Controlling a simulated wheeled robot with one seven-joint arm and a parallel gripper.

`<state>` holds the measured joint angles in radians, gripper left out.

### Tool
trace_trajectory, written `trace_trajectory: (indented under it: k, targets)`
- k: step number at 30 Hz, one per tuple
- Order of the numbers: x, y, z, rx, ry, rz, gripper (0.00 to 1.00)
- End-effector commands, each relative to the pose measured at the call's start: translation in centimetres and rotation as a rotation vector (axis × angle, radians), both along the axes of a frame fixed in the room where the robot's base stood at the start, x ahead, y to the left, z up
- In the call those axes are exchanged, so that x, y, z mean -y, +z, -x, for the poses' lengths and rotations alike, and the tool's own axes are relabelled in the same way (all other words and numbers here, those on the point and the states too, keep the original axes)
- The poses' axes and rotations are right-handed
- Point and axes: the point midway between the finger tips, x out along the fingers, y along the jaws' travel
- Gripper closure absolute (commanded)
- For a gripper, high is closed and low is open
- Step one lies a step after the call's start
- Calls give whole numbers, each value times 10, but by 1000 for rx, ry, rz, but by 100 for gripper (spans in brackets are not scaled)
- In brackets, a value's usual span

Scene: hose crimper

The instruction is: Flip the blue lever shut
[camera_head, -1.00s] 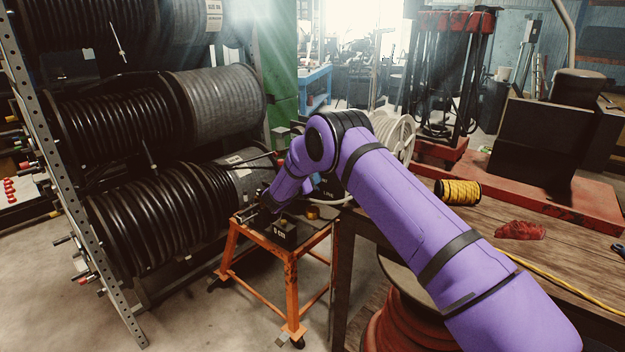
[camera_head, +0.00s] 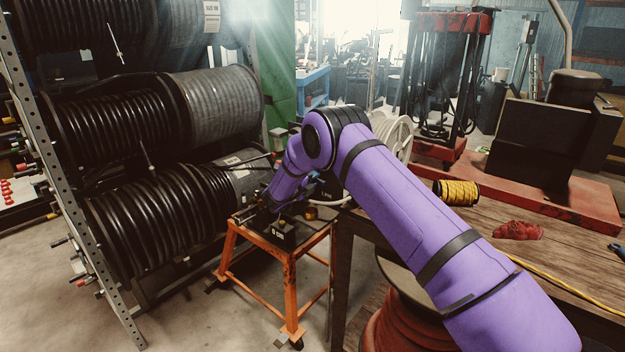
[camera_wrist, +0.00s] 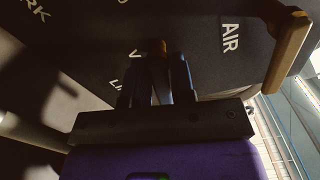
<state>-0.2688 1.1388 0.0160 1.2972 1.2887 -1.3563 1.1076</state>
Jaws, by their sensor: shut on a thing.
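My gripper (camera_wrist: 160,75) shows in the wrist view against a dark panel with white lettering. Its fingers are shut on a narrow part, with a bluish strip of the blue lever (camera_wrist: 184,88) visible at the right finger. Most of the lever is hidden by the fingers, so its angle is unclear. A brownish-gold tip (camera_wrist: 152,47) shows just beyond the fingers. In the head view my gripper (camera_head: 268,207) is low over the black crimper (camera_head: 284,238) on the orange stand, partly hidden by my purple wrist.
The orange stand (camera_head: 291,270) sits beside a wooden bench (camera_head: 480,222) holding a yellow spool (camera_head: 457,192) and a red cloth (camera_head: 518,230). Hose reels (camera_head: 165,215) stand close on the left.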

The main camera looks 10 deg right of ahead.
Motion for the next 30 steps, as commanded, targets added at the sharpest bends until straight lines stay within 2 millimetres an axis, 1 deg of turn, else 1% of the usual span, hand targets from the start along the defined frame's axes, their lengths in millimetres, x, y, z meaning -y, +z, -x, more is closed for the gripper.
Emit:
trace_trajectory:
  k: [6,12,29,30]
  targets:
    - [-1,1,0,-105,2,75,100]
    - [-1,2,0,-162,2,116,100]
    - [-1,2,0,-188,2,134,100]
    - [-1,2,0,-188,2,134,75]
